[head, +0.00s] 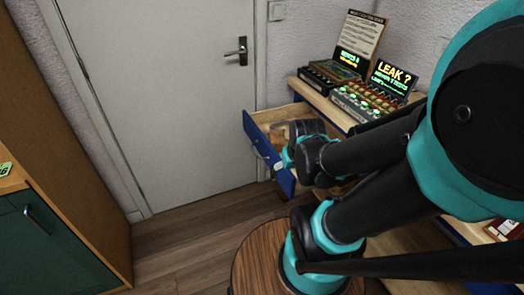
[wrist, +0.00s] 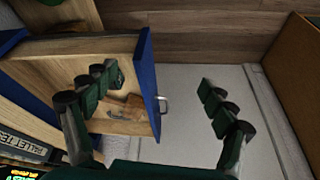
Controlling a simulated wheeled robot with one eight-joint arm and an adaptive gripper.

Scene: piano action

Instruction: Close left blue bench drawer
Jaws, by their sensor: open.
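The left blue bench drawer (head: 262,153) stands pulled out from the bench at the left end, in front of the door. In the wrist view its blue front panel (wrist: 150,75) runs between my fingers, with a metal handle (wrist: 162,104) on its outer face. My gripper (wrist: 161,80) is open. One finger appears over the drawer's inside and the other beyond its front, with no clear contact. A brown wooden piece (wrist: 122,110) lies in the drawer. In the head view my arm hides part of the drawer, and the fingers are hard to make out.
The wooden bench (head: 315,97) carries panels with lit displays (head: 391,78) and a notice board (head: 360,35). A white door (head: 165,90) is behind the drawer. A green-fronted cabinet (head: 48,245) stands at left.

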